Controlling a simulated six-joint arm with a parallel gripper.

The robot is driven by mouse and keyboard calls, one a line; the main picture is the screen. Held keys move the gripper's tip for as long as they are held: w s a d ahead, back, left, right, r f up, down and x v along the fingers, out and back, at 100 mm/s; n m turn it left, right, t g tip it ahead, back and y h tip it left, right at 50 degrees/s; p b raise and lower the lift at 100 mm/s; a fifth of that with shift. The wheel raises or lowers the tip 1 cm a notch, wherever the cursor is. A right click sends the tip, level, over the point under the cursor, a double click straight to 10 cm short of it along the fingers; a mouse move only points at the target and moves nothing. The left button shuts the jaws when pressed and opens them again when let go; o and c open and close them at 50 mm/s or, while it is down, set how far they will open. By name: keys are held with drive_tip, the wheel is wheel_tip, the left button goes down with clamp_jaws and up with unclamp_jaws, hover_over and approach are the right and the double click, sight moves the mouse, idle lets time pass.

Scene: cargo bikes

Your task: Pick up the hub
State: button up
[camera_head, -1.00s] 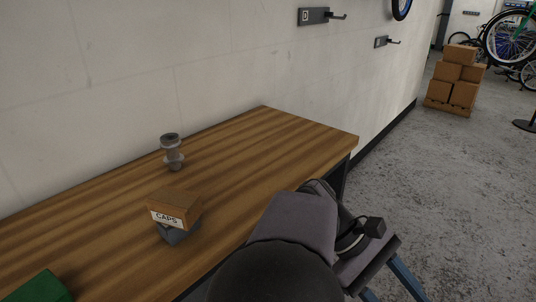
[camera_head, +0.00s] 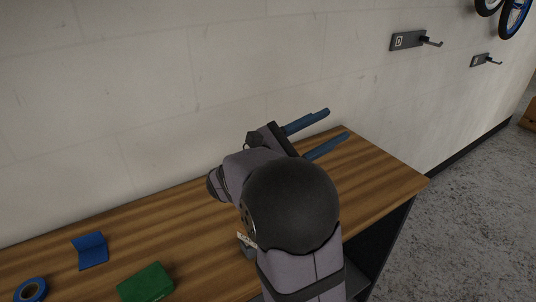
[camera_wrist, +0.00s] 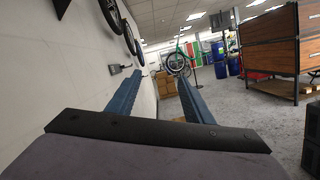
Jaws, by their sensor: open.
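The hub does not show in either current view; my arm covers the part of the wooden workbench (camera_head: 385,180) where a grey spool-shaped metal part stood upright earlier. My gripper (camera_head: 337,124) is open, its two blue fingers apart and pointing right, over the far right part of the bench near the wall. In the wrist view the fingers (camera_wrist: 160,78) point along the wall into the room, with nothing between them up close.
A small caps box (camera_head: 247,243) is mostly hidden by my arm. A green block (camera_head: 147,282), a blue folded piece (camera_head: 90,251) and a blue tape roll (camera_head: 30,290) lie at left. Wall hooks (camera_head: 410,41) stick out at upper right. The bench's right end is clear.

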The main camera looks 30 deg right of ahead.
drive_tip(key=w+a+r+n+t+p, duration=0.2)
drive_tip(key=w+a+r+n+t, duration=0.2)
drive_tip(key=w+a+t, duration=0.3)
drive_tip(key=shift+w+a+f+n+t+y+p, duration=0.45)
drive_tip(key=shift+w+f+n+t+y+p, duration=0.75)
drive_tip(key=shift+f, duration=2.3)
drive_tip(key=shift+w+a+f+n+t+y+p, duration=0.2)
drive_tip(key=shift+w+a+f+n+y, duration=0.4)
drive_tip(key=shift+w+f+n, duration=2.1)
drive_tip(key=shift+w+a+f+n+t+y+p, duration=0.3)
drive_tip(key=shift+w+f+t+y+p, duration=0.55)
drive_tip(key=shift+f, duration=3.5)
wheel_tip(320, 180, down, 3)
drive_tip(key=shift+w+f, duration=0.1)
drive_tip(key=shift+w, duration=0.05)
drive_tip(key=shift+p+x, duration=0.4)
drive_tip(key=shift+x, duration=0.5)
drive_tip(key=shift+w+d+f, duration=0.15)
drive_tip(key=shift+w+d, duration=0.15)
drive_tip(key=shift+d, duration=0.2)
